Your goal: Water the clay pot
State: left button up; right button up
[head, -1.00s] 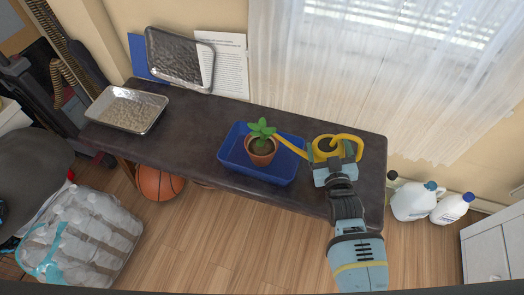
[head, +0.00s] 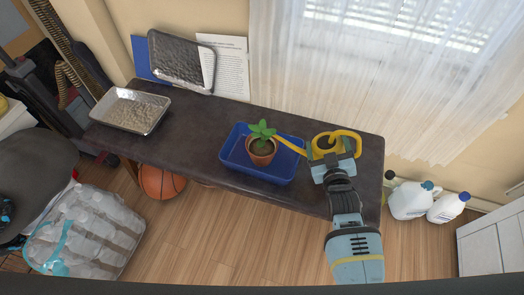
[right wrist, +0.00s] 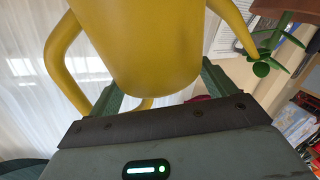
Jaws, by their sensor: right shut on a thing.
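The clay pot (head: 261,155) with a green plant (head: 262,131) stands in a blue tray (head: 233,163) on the dark bench. A yellow watering can (head: 349,134) is to its right, its long spout reaching left toward the plant. My right gripper (head: 331,164) is shut on the watering can, at its near side. In the right wrist view the can's yellow body (right wrist: 150,50) fills the top middle, and its spout and the plant (right wrist: 265,60) show at upper right. Whether water flows is too small to tell. My left gripper is not in view.
A foil tray of pale grains (head: 130,112) sits on the bench's left end. Another foil tray (head: 182,60) leans on the wall beside a printed sheet (head: 228,75). White jugs (head: 409,201), a basketball (head: 160,182) and packed bottles (head: 88,225) are on the floor. The bench between the trays is clear.

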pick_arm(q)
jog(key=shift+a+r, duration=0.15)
pick_arm(e)
jog(key=shift+w+r, duration=0.1)
jog(key=shift+r, duration=0.2)
jog(key=shift+a+r+p, duration=0.1)
jog(key=shift+r+p, duration=0.3)
jog(key=shift+p, duration=0.25)
jog(key=shift+r+n+p, duration=0.4)
jog(key=shift+n+p, duration=0.05)
jog(key=shift+n, duration=0.05)
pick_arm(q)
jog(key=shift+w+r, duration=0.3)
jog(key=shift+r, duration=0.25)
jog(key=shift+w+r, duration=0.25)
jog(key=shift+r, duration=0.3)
